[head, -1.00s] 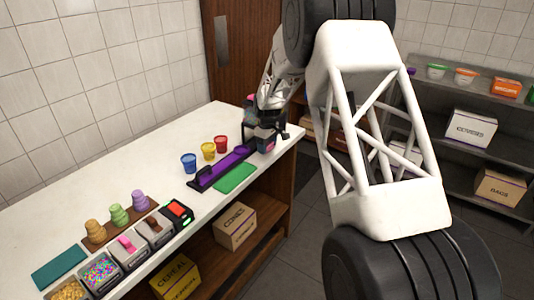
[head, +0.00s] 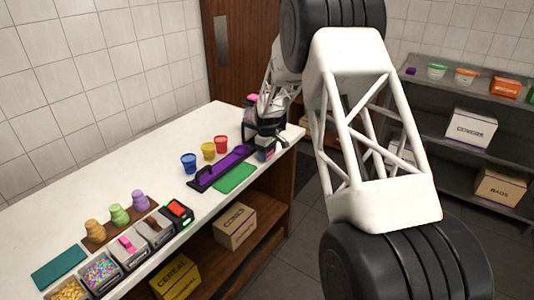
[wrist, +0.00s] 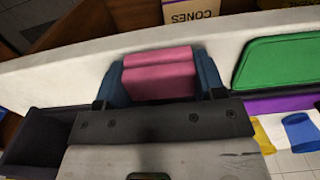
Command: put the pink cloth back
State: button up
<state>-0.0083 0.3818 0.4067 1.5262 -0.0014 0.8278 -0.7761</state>
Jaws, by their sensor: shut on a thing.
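The pink cloth (wrist: 160,75) is a folded block between the two blue-padded fingers of my gripper (wrist: 160,84) in the wrist view. My gripper is shut on it, over the white counter (wrist: 60,72) near its front edge. I cannot tell whether the cloth touches the counter. In the head view, my gripper (head: 264,152) is at the counter's far right end, where my arm hides much and the cloth is hard to make out. A dark open-topped bin (wrist: 42,122) is left of the gripper in the wrist view.
The green mat (head: 236,177) and purple tray (head: 214,172) lie beside the gripper. Blue (head: 189,163), yellow (head: 208,151) and red cups (head: 221,144) stand behind them. A cones box (head: 235,226) sits on the shelf below. A pink item (head: 252,98) shows behind the gripper.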

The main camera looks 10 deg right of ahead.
jog(key=shift+f, duration=0.1)
jog(key=o, duration=0.9)
notch_tip(320, 180, up, 12)
dwell(0.4)
dwell(0.4)
jog(key=shift+r, duration=0.2)
